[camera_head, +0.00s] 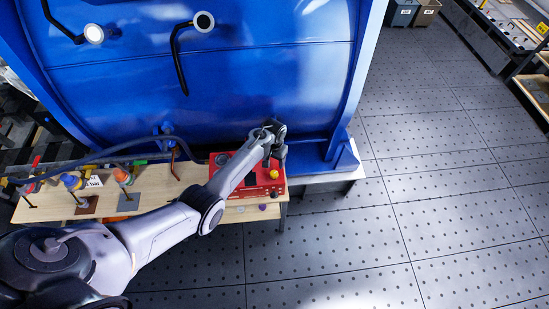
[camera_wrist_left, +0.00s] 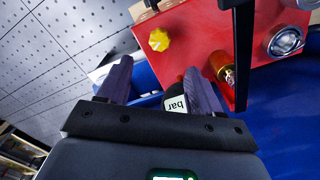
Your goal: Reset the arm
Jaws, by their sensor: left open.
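My left arm comes in from the left in the head view, and its left gripper (camera_head: 275,140) is over the back right of the red box (camera_head: 262,184) on the wooden bench. In the left wrist view the left gripper (camera_wrist_left: 160,85) has its two dark fingers spread apart. A dark object with a white "bar" label (camera_wrist_left: 175,104) shows between and behind the fingers; I cannot tell that either finger touches it. The red box (camera_wrist_left: 190,40) carries a yellow knob (camera_wrist_left: 159,40), a brass fitting (camera_wrist_left: 223,66) and a round metal-rimmed part (camera_wrist_left: 286,41). My right gripper is in neither view.
A large blue housing (camera_head: 260,75) stands behind the bench. The wooden bench (camera_head: 155,205) holds coloured fittings at the left, with a dark hose running across. Perforated floor (camera_head: 450,210) is open to the right. Grey bins (camera_head: 402,12) stand at the far top right.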

